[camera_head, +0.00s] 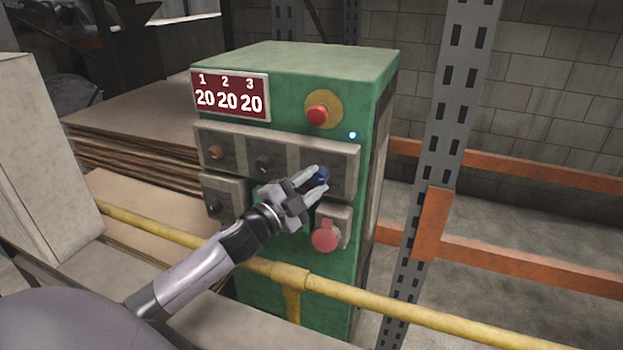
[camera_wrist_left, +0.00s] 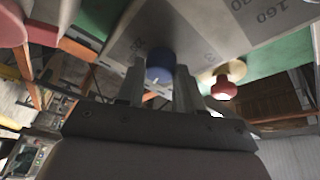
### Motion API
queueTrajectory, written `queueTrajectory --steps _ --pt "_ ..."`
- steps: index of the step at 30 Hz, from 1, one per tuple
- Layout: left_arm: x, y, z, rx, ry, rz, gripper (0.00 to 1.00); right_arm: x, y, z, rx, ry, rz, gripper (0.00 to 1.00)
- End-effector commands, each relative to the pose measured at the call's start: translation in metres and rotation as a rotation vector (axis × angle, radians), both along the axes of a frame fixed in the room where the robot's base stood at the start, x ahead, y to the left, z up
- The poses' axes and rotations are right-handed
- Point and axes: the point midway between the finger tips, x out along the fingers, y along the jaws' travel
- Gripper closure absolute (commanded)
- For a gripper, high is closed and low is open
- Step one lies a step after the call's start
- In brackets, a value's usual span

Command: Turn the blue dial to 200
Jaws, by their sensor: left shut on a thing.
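The blue dial (camera_head: 322,176) is the rightmost of the dials on the front of a green control box (camera_head: 330,75). My left gripper (camera_head: 317,184) reaches it from the lower left and is shut on it, with one finger on each side. In the left wrist view the blue dial (camera_wrist_left: 160,65) sits between the two fingertips (camera_wrist_left: 160,80), and a small white mark shows on it. Printed numbers, one of them 160, show on the grey plate (camera_wrist_left: 215,25) around it. Where the dial points on its scale I cannot tell. My right gripper is not in view.
A brown dial (camera_head: 215,152) and a black dial (camera_head: 264,162) sit left of the blue one. A red button (camera_head: 317,114) is above and a larger red button (camera_head: 325,236) is just below. A display (camera_head: 230,97) reads 20 three times. A yellow rail (camera_head: 350,292) crosses in front.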

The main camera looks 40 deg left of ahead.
Motion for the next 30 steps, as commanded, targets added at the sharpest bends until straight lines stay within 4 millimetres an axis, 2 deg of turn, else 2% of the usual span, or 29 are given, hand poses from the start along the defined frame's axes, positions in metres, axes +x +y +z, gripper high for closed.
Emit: queueTrajectory --steps 18,30 --pt "0.0006 0.0013 0.0086 0.575 0.130 0.002 0.94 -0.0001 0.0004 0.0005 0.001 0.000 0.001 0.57" --pt "0.0008 0.0001 0.0100 0.859 0.202 0.003 0.94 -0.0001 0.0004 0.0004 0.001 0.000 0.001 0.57"
